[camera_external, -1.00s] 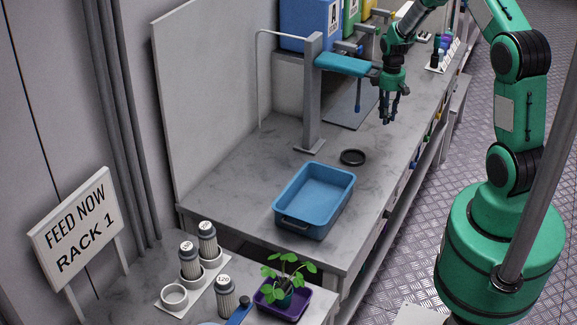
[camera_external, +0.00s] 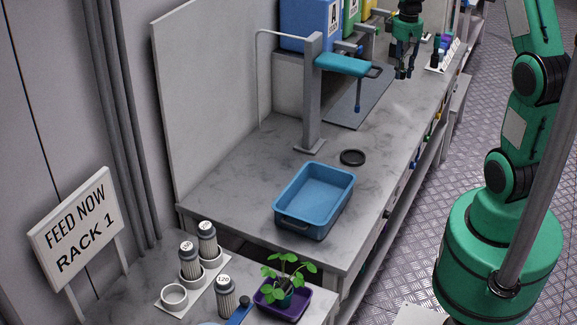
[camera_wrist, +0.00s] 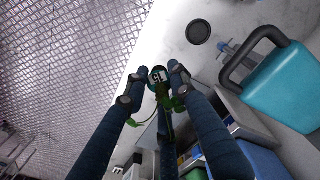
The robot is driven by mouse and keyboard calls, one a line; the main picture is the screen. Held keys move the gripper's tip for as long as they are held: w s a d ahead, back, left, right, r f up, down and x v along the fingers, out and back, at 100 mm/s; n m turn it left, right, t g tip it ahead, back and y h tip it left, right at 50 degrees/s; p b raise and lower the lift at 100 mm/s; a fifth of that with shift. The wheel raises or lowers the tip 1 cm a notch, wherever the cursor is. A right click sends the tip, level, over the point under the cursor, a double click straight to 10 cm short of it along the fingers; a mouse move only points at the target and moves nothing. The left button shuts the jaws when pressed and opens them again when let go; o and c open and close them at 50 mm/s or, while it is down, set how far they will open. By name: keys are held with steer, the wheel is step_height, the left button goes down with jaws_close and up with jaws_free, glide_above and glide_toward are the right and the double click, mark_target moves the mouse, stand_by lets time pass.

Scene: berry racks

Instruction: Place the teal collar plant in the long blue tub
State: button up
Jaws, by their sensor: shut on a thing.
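The long blue tub (camera_external: 291,222) stands empty on the near bench in the external view. My gripper (camera_external: 404,74) is above the bench, far behind the blue tub. Green leaf-like bits (camera_wrist: 178,101) show around the fingers. The held thing is too small to make out in the external view.
Numbered bottles (camera_external: 207,240) and a blue-handled item (camera_external: 239,312) are near the purple tray. Coloured boxes (camera_external: 305,22) stand at the back.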

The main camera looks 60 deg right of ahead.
steer(key=s+a+f+n+b, duration=0.25)
steer(key=a+f+n, duration=0.2)
steer(key=a, duration=0.65)
steer(key=n+b, duration=0.2)
steer(key=n, duration=0.2)
glide_above(314, 207)
step_height(314, 207, down, 18)
steer(key=shift+f+b, duration=0.45)
steer(key=shift+f, duration=2.7)
steer(key=shift+f, duration=1.9)
steer(key=shift+f+b, duration=0.15)
steer(key=shift+b, duration=0.2)
